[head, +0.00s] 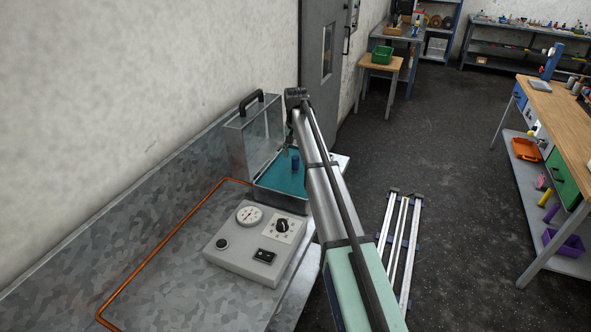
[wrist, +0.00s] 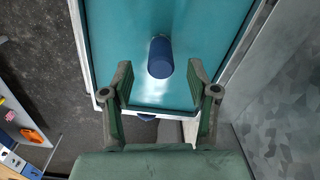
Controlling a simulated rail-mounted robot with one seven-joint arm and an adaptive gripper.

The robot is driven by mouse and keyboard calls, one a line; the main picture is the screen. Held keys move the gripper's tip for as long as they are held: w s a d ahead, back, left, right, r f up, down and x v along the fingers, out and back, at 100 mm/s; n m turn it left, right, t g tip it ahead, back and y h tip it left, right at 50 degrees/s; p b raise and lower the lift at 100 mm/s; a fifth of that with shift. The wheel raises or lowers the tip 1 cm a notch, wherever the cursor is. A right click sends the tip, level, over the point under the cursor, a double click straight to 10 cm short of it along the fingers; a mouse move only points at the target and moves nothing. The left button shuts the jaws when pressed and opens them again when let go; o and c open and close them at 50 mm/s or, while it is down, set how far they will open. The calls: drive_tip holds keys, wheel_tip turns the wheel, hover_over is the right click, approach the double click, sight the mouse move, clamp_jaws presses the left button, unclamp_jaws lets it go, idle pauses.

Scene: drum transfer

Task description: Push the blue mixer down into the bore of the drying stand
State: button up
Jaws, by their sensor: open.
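A dark blue cylinder (wrist: 160,58), which looks like the blue mixer, stands on the teal floor of an open metal case (head: 236,150). In the head view the blue cylinder (head: 295,163) shows small, just left of my arm. My gripper (wrist: 160,70) is open and empty in the wrist view. Its two fingers are spread on either side of the cylinder's near end, with clear gaps; whether they are level with it in height I cannot tell. I cannot make out a drying stand or a bore with certainty.
A grey control box (head: 255,243) with a gauge and knob sits on the metal bench, with an orange pipe (head: 160,250) behind it. Silver rails (head: 400,245) lie on the dark floor. A wooden-topped workbench (head: 560,112) stands at right, and a stool with a green bin (head: 382,55) is farther back.

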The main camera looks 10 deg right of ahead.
sight(295, 165)
drive_tip(key=shift+f+p, duration=1.35)
drive_tip(key=shift+f, duration=1.6)
clamp_jaws()
